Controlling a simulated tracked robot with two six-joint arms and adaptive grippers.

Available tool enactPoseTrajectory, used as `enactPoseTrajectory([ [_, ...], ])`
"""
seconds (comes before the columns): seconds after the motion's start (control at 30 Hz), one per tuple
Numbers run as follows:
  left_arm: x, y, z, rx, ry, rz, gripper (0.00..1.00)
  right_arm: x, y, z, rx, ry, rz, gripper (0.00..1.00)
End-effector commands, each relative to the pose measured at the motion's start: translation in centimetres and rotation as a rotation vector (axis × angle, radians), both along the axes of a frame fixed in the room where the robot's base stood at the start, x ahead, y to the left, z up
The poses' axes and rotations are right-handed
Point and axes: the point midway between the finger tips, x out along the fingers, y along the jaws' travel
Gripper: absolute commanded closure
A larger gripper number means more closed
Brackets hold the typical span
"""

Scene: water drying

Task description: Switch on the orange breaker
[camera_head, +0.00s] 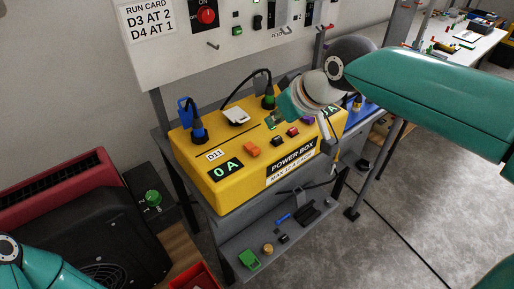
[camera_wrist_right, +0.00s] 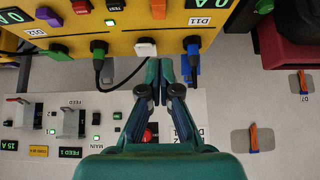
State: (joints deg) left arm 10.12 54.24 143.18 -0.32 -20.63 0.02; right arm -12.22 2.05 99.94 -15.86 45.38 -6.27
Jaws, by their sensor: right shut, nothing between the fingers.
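The yellow power box (camera_head: 206,178) stands on a grey bench. The orange breaker (camera_head: 251,149) is on its top, near the front edge and the D11 label. It also shows as an orange block (camera_wrist_right: 158,9) at the top edge of the right wrist view. Its on or off position is too small to tell. My right gripper (camera_wrist_right: 160,72) is shut and empty in the right wrist view, its tips below the white plug and apart from the orange breaker. In the head view my right gripper (camera_head: 290,104) hangs over the box's far right part, its fingertips unclear. My left gripper is out of view.
Black (camera_head: 277,141), red (camera_head: 292,132) and purple (camera_head: 307,119) breakers line up beside the orange one. A blue plug (camera_head: 198,132), white plug (camera_head: 236,115) and green-banded plug (camera_head: 268,101) stand behind. A white switch panel (camera_head: 190,55) rises at the back. A red-black machine (camera_head: 75,222) stands left.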

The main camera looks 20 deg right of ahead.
Motion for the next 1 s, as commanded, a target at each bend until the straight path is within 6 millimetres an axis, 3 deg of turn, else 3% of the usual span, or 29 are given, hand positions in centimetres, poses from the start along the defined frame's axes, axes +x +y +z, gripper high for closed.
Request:
enactPoseTrajectory([
  [0.47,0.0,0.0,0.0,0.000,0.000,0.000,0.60,0.3,0.1,-0.1,0.001,-0.005,-0.001,1.00],
  [0.67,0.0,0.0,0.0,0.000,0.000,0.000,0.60,1.6,0.6,-2.2,0.001,-0.002,0.000,1.00],
  [1.0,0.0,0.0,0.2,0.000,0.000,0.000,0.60,5.6,2.0,-7.6,0.000,-0.001,0.000,1.00],
])
